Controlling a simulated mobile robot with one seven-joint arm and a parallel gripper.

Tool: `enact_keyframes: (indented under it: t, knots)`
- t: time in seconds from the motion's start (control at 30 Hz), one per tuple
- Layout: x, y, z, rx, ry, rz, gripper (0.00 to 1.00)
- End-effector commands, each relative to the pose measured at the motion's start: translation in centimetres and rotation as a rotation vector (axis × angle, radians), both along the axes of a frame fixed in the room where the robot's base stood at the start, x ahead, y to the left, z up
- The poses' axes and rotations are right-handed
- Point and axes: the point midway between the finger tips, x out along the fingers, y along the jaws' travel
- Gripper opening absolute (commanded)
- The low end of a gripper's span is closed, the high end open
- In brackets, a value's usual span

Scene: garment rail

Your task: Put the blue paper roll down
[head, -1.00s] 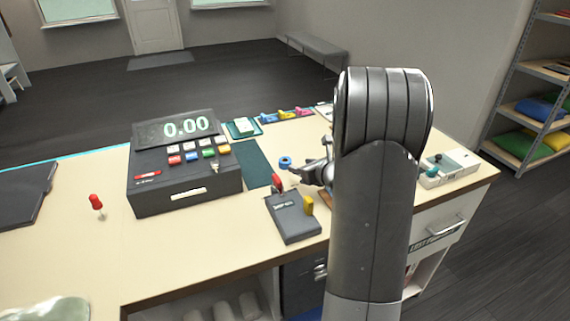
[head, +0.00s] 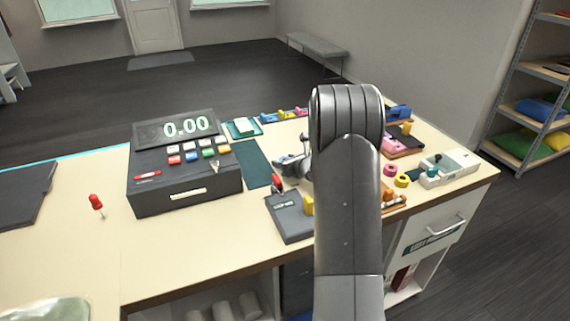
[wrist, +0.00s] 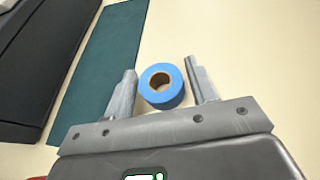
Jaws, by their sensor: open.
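The blue paper roll (wrist: 162,86) shows in the wrist view with its brown-rimmed hole facing the camera. It appears to lie flat on the cream counter, beside the dark green mat. My gripper (wrist: 160,68) is open, with one grey finger on each side of the roll. The left finger is very near the roll; whether either finger touches it, I cannot tell. In the head view, my gripper (head: 292,166) is low over the counter right of the mat, partly behind my arm. The roll is hidden there.
A cash register (head: 185,165) stands left of the green mat (head: 251,163). A dark card terminal (head: 291,217) and a red-topped stamp (head: 277,183) are close in front of my gripper. Pink (head: 389,170) and yellow (head: 402,181) rolls lie to the right.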

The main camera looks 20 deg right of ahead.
Motion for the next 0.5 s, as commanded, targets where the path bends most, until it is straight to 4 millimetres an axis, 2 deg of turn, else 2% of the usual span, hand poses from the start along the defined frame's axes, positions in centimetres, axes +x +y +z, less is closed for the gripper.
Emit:
enact_keyframes:
  t: [0.17, 0.5]
  knots:
    - [-0.01, 0.00, 0.03, 0.000, 0.000, 0.000, 0.52]
    - [-0.04, -0.01, 0.04, 0.000, 0.000, 0.000, 0.24]
